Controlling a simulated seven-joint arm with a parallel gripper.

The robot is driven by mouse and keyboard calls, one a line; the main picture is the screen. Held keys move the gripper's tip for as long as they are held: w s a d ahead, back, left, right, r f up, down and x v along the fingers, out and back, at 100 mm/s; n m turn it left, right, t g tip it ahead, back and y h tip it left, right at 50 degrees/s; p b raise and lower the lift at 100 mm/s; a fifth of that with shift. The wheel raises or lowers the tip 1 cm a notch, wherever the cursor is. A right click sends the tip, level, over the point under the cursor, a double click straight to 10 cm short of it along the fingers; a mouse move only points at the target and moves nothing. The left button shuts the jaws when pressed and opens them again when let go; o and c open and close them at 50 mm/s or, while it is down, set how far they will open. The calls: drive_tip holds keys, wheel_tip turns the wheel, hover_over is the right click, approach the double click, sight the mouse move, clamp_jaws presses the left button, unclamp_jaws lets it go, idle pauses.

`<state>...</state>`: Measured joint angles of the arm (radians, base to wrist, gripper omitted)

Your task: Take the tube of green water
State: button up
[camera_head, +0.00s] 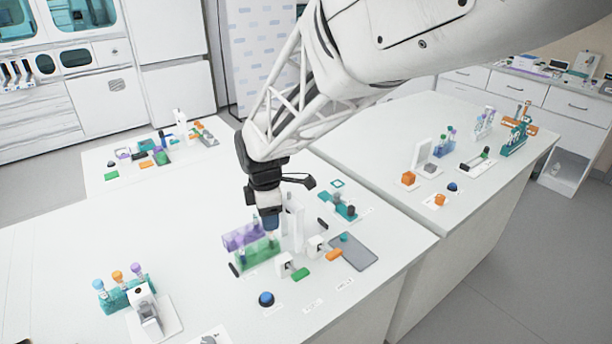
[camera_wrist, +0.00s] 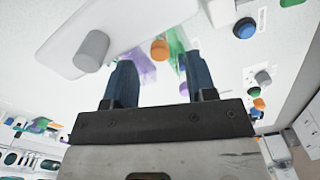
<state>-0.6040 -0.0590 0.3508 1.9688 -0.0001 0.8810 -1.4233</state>
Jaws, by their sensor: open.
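My gripper (camera_head: 268,226) is open, pointing down over the racks in the middle of the near table. A translucent green rack (camera_head: 258,257) stands just below it, with a translucent purple rack (camera_head: 240,237) behind. Tubes in these racks are small and partly hidden by the fingers, so I cannot tell which holds green water. In the wrist view my open fingers (camera_wrist: 159,58) stand apart. An orange round piece (camera_wrist: 159,50) appears between them, with purple behind and green (camera_wrist: 177,48) by the right finger.
A teal rack (camera_head: 122,297) with blue, orange and purple capped tubes stands at the left, beside a white device (camera_head: 148,310). A blue button (camera_head: 266,299), a grey pad (camera_head: 357,252) and small green and orange pieces lie close to the gripper. The left table middle is clear.

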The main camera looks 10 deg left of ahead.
sight(271, 240)
drive_tip(key=shift+f, duration=0.2)
drive_tip(key=shift+f, duration=2.45)
drive_tip(key=c, duration=0.8)
